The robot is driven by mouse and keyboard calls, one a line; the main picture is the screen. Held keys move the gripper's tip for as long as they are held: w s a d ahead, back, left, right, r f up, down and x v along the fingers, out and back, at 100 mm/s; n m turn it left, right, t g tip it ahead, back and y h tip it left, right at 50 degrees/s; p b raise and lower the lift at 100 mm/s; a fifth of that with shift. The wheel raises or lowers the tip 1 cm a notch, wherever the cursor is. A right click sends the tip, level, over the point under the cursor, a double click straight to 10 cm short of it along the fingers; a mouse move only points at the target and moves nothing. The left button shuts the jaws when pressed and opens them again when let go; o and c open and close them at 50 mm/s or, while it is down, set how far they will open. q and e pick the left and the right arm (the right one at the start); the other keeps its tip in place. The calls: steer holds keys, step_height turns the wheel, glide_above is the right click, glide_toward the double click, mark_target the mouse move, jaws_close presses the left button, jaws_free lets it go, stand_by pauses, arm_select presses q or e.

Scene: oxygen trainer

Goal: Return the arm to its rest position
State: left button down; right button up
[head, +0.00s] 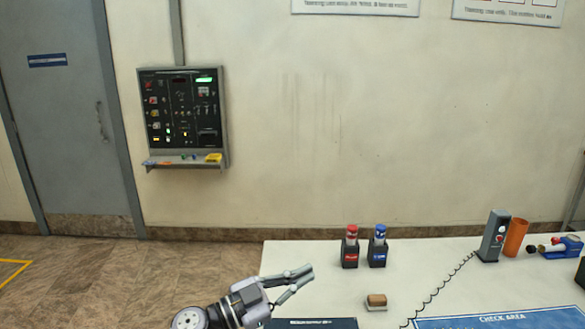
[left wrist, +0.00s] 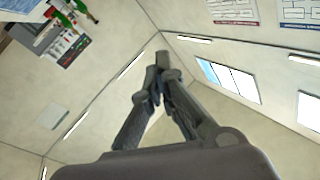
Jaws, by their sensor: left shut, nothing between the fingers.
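My left gripper (head: 300,279) reaches in from the bottom of the head view, over the near left edge of the white table (head: 330,257). Its fingers are shut with nothing between them. In the left wrist view the closed fingertips (left wrist: 157,68) point toward the upper walls and ceiling, touching no object. My right gripper is in neither view.
On the table stand a red-capped bottle (head: 350,247), a blue-capped bottle (head: 377,247), a small brown block (head: 376,301), a grey handset (head: 493,236) with a coiled cord and an orange cylinder (head: 515,237). A control panel (head: 183,108) hangs on the wall. The floor at left is clear.

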arm_select(q)
steer(key=s+a+f+n+t+y, duration=0.3)
steer(key=a+f+n+y, duration=0.4)
steer(key=a+n+y, duration=0.15)
steer(key=s+a+f+n+t+y, duration=0.2)
steer(key=s+a+f+n+y, duration=0.2)
steer(key=a+f+n+y, duration=0.5)
steer(key=s+a+f+m+g, duration=0.1)
steer(key=s+a+f+g, duration=0.2)
steer(key=s, duration=0.6)
steer(key=s+f+m+g, duration=0.1)
steer(key=s+f+g, duration=0.3)
steer(key=s, duration=0.4)
steer(key=s+a+f+m+g, duration=0.1)
steer(key=s+a+f+g, duration=0.2)
steer(key=s, duration=0.6)
step_height(320, 180, down, 26)
steer(key=d+g, duration=0.1)
steer(key=g, duration=0.1)
steer(key=s+a+f+g, duration=0.1)
steer(key=s+a+f, duration=0.1)
steer(key=s+f, duration=1.4)
steer(key=shift+s+a, duration=0.3)
steer(key=shift+s, duration=0.6)
